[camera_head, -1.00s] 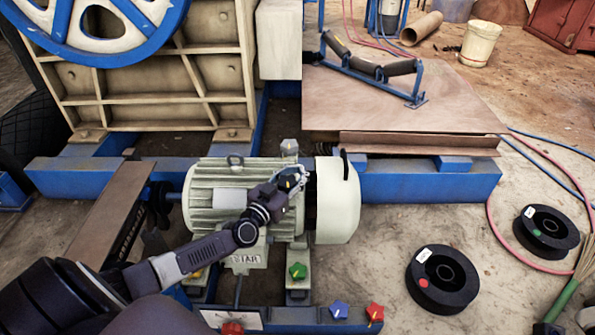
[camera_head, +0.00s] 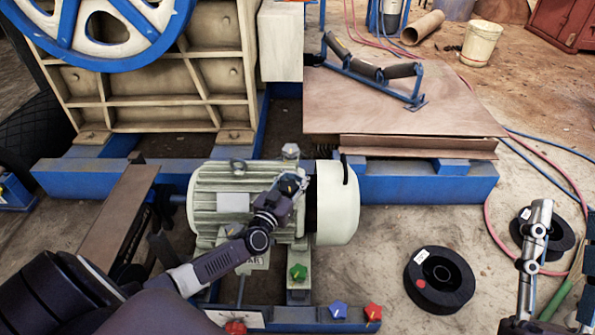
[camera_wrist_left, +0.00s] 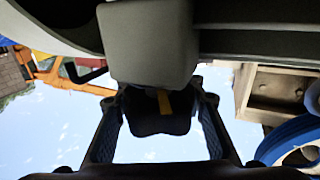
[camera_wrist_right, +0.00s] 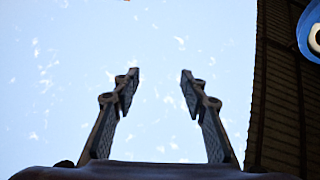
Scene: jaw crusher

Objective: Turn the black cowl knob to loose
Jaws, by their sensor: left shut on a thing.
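The black cowl knob (camera_head: 288,187) has a yellow mark and sits on the pale green motor (camera_head: 225,200), beside its rounded end cowl (camera_head: 338,200). My left gripper (camera_head: 292,184) is shut on this knob, and its fingers hide part of it. In the left wrist view the black knob (camera_wrist_left: 158,112) with its yellow bar lies between the two fingers. A grey block, apparently part of the motor, covers the knob's upper end there. My right gripper (camera_wrist_right: 159,76) is open and empty against the sky. In the head view my right gripper (camera_head: 539,215) is at the far right.
A grey knob (camera_head: 290,149) is behind the black one. Green (camera_head: 298,272), blue (camera_head: 338,310) and red (camera_head: 373,312) star knobs are in front of the motor. A black spool (camera_head: 440,280) lies on the ground at right. A blue frame rail (camera_head: 425,187) runs behind.

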